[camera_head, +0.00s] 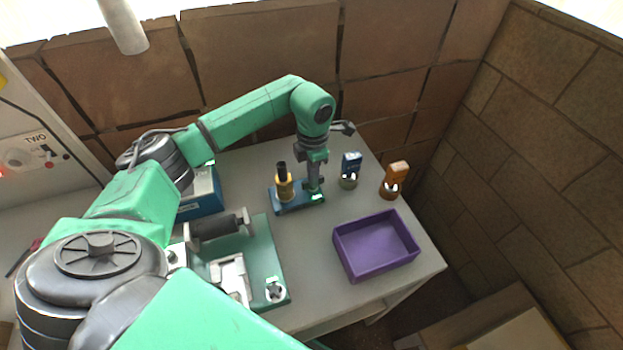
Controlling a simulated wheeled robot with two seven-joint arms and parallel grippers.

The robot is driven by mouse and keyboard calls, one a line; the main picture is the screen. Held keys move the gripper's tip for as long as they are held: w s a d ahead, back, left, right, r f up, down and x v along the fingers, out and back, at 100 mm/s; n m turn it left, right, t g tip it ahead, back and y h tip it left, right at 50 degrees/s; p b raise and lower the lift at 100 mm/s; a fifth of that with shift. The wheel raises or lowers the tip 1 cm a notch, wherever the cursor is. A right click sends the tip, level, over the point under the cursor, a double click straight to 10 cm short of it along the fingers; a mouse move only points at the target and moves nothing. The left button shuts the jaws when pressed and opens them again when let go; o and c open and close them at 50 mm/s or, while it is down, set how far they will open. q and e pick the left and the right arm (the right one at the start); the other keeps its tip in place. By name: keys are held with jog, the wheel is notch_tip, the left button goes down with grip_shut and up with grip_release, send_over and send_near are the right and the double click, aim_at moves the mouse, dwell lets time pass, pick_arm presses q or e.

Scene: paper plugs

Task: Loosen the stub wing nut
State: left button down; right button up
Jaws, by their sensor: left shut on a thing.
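A blue stand (290,204) rests on the grey table and bears an upright yellow stub (285,188) with a dark top. My left arm reaches in from the left, and my left gripper (315,188) points down at the right end of the blue stand, just right of the yellow stub. Its fingers are shut on a small part there, which looks to be the stub wing nut. The fingers hide most of that part, so its turn and tightness cannot be seen. My right gripper is not in view.
A purple open bin (378,246) stands at the right front and looks empty. A blue-tagged piece (350,168) and an orange-tagged piece (394,180) stand at the back right. A green plate with a dark roller (220,226) lies left. Stone walls close the back and right.

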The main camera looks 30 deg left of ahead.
pick_arm(q)
jog(key=n+p, duration=0.1)
jog(key=n, duration=0.6)
jog(key=shift+r, duration=0.1)
jog(key=n+p, duration=0.2)
jog(key=n, duration=0.4)
jog(key=shift+d+n, duration=0.1)
jog(key=shift+n, duration=0.2)
jog(key=n+p, duration=0.1)
jog(key=n, duration=0.5)
jog(key=shift+n+p, duration=0.4)
jog(key=n+p, duration=0.2)
jog(key=n, duration=0.3)
jog(key=shift+f+n, duration=0.2)
jog(key=shift+n, duration=0.1)
jog(key=c, duration=1)
grip_release()
jog(key=shift+s+r, duration=0.1)
